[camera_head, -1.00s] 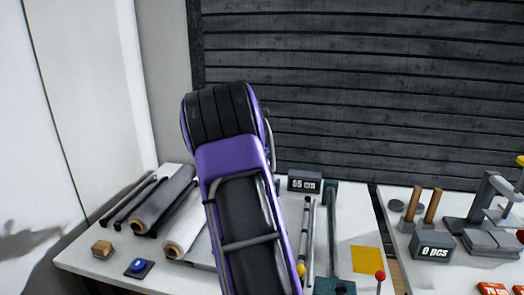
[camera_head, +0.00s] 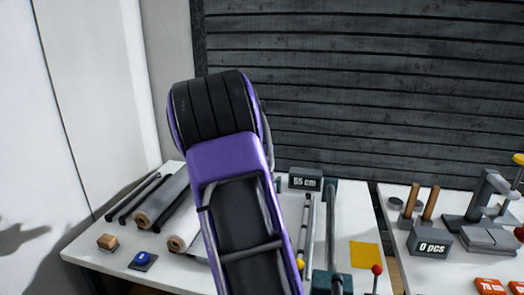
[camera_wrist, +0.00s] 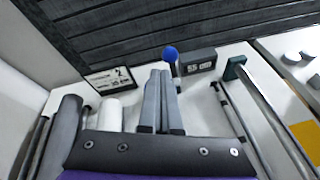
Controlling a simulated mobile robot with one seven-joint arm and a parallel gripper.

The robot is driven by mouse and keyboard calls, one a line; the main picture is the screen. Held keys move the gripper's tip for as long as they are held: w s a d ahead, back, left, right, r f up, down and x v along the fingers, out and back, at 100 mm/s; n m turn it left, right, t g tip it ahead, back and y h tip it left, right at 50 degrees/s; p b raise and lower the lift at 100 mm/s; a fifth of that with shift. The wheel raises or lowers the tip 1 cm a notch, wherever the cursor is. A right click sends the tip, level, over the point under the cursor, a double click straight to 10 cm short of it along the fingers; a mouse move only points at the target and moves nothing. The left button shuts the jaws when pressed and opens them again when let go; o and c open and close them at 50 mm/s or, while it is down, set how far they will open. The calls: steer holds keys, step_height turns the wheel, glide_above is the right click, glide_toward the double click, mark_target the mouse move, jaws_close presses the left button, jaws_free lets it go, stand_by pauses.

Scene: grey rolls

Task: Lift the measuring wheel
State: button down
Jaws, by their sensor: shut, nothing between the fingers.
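In the wrist view my gripper (camera_wrist: 160,73) has its two grey fingers together, with nothing between them. A round blue knob (camera_wrist: 171,54) on a short dark stem shows just beyond and slightly right of the fingertips. It stands beside the length display (camera_wrist: 199,61). It may belong to the measuring wheel, but I cannot make out a wheel. The fingers hide part of what lies below the knob. In the head view my purple and black arm covers the middle of the table and hides the gripper and the knob.
Grey and white rolls (camera_head: 163,205) lie on the left of the white table (camera_head: 105,255), near a wooden block (camera_head: 107,242) and a blue button (camera_head: 143,258). A long bar (camera_head: 331,235) and a red-tipped lever (camera_head: 377,270) are at right. A second table holds a counter (camera_head: 432,244).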

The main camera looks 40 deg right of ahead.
steer(key=a+r, duration=0.1)
steer(key=s+a+r, duration=0.1)
steer(key=r, duration=0.1)
steer(key=a+r+p, duration=0.1)
steer(key=shift+s+r, duration=0.3)
stand_by(0.3)
